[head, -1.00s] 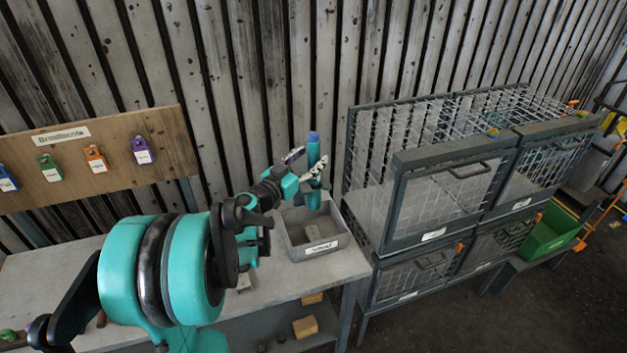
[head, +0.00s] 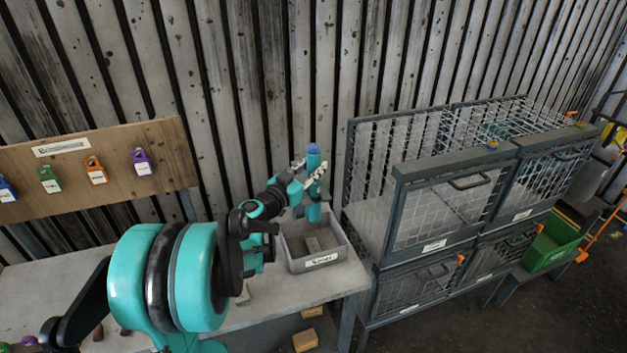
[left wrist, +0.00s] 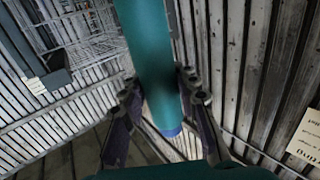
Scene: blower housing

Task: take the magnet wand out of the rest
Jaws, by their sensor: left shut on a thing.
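The magnet wand (head: 313,162) is a teal rod with a blue end, standing about upright near the wall. My left gripper (head: 315,178) is shut around the rod in the head view, just below its blue end. In the left wrist view the wand (left wrist: 150,60) runs between the two fingers (left wrist: 160,105), its blue end beyond them. The wand's lower end shows over the back of a grey bin; I cannot tell whether it touches anything. No separate rest can be made out. My right gripper is not in view.
The grey labelled bin (head: 341,254) stands on the workbench (head: 262,312) with a small block in it. A wooden board (head: 165,147) with coloured tags stands at left. Wire cages (head: 432,222) fill the right, and a green crate (head: 545,252) is beyond.

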